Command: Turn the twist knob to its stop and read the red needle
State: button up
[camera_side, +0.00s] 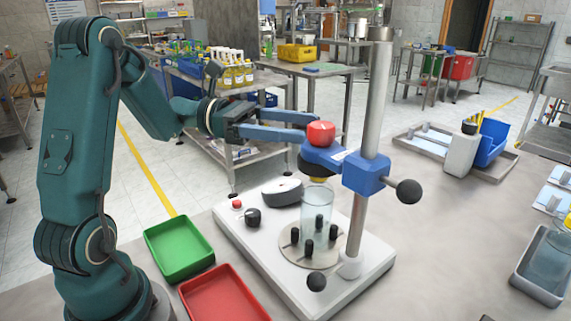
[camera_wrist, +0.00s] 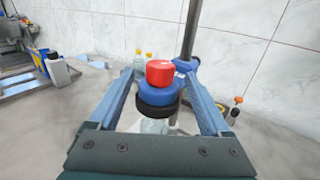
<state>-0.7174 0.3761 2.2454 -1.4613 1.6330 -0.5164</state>
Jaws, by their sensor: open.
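A red knob (camera_side: 320,133) sits on top of the blue head (camera_side: 322,155) of the stand, and it also shows in the wrist view (camera_wrist: 160,72). My gripper (camera_side: 310,125) is open, its two blue fingers reaching level towards the red knob. In the wrist view the knob stands between the fingers with a gap on both sides. A black knob (camera_side: 253,216) is on the white base (camera_side: 240,245), beside a small red button (camera_side: 237,204). A dark-rimmed round housing (camera_side: 283,190) lies behind them. I cannot make out a red needle in either view.
A clear bottle (camera_side: 317,208) stands among black posts on the round plate under the head. A steel column (camera_side: 376,100) rises just right of the head, with a black ball handle (camera_side: 409,192). Green (camera_side: 178,250) and red (camera_side: 225,295) trays lie at front left.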

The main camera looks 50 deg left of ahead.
notch_tip(320, 180, up, 4)
jog(key=s+d+f+m+g+y, duration=0.1)
jog(key=s+d+m+g+y, duration=0.4)
jog(key=s+d+m+g, duration=0.7)
jog(key=s+a+r+m+t+y, duration=0.2)
jog(key=s+a+m+t+y, duration=0.2)
jog(key=a+m+t+y, duration=0.7)
notch_tip(320, 180, down, 13)
jog(key=d+m+g+h, duration=0.1)
jog(key=g, duration=0.2)
jog(key=shift+w+d+f+m, duration=0.15)
jog(key=shift+d+f+m, duration=0.05)
jog(key=shift+d+m, duration=0.2)
